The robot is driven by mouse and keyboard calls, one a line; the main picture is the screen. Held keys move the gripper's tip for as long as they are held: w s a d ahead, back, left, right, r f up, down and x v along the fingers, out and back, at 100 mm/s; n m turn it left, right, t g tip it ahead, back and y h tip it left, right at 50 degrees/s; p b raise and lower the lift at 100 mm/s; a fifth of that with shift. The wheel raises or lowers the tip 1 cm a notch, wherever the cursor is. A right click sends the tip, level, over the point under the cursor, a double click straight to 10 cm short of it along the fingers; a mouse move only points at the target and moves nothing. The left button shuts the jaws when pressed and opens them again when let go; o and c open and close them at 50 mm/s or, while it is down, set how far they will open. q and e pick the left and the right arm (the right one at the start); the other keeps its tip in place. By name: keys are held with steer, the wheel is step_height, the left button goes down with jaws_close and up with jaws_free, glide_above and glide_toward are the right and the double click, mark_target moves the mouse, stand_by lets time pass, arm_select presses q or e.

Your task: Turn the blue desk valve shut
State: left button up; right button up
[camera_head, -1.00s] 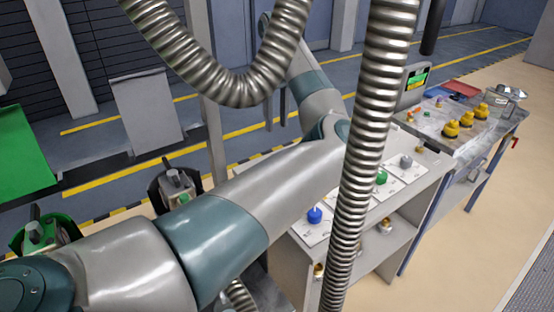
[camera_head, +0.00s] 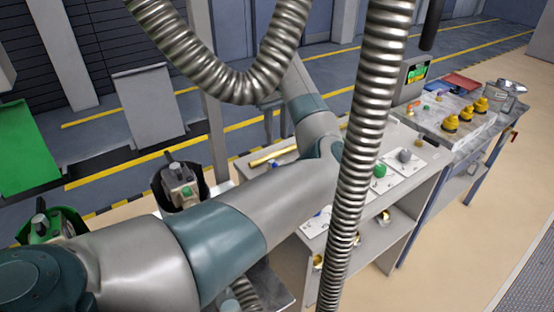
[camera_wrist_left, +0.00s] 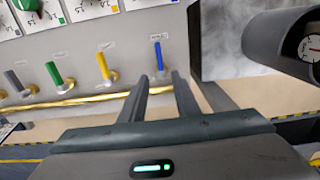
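In the left wrist view a blue lever (camera_wrist_left: 158,55) stands at the right end of a row of levers, beside a brass pipe (camera_wrist_left: 75,99). My left gripper (camera_wrist_left: 161,78) is open there, with its two dark fingers apart. In the picture, the blue lever's lower end lies between the fingertips; I cannot tell whether they touch it. In the head view my left arm crosses the desk (camera_head: 400,205) and hides most of its left part. Only a small blue patch shows beside the arm there. My right gripper is not in view.
Yellow (camera_wrist_left: 103,65), green (camera_wrist_left: 54,74) and grey (camera_wrist_left: 15,80) levers stand left of the blue one. A dark cylinder with a gauge (camera_wrist_left: 312,47) is at the right. In the head view, green (camera_head: 379,170) and grey (camera_head: 404,155) knobs sit on the desk.

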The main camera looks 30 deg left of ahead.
arm_select(q)
step_height(320, 180, down, 11)
steer(key=p, duration=0.2)
steer(key=shift+p, duration=0.4)
jaws_close()
